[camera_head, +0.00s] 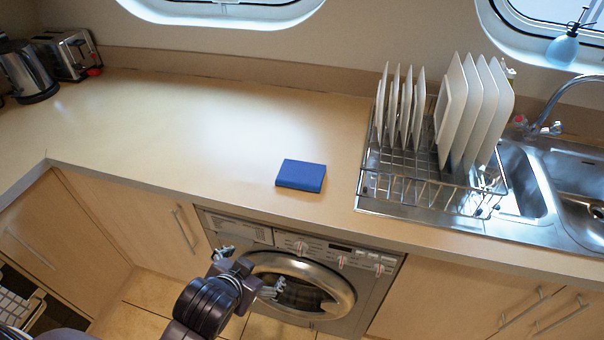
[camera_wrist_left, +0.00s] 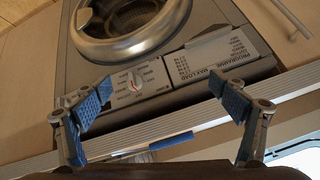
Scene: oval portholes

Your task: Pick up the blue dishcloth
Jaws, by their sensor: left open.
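The blue dishcloth (camera_head: 301,175) lies folded as a flat block on the wooden counter, left of the dish rack and near the front edge. A thin blue strip of it shows past the counter edge in the left wrist view (camera_wrist_left: 171,141). My left gripper (camera_head: 249,270) is below the counter, in front of the washing machine, lower and left of the dishcloth. In the left wrist view its two blue-padded fingers (camera_wrist_left: 160,103) are spread apart with nothing between them. My right gripper is in neither view.
A metal dish rack (camera_head: 430,180) with several white plates stands right of the dishcloth, beside the sink (camera_head: 522,180). A toaster (camera_head: 66,54) and kettle (camera_head: 27,72) are at the far left. The counter's front edge (camera_head: 200,196) lies between my gripper and the dishcloth. The counter's left half is clear.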

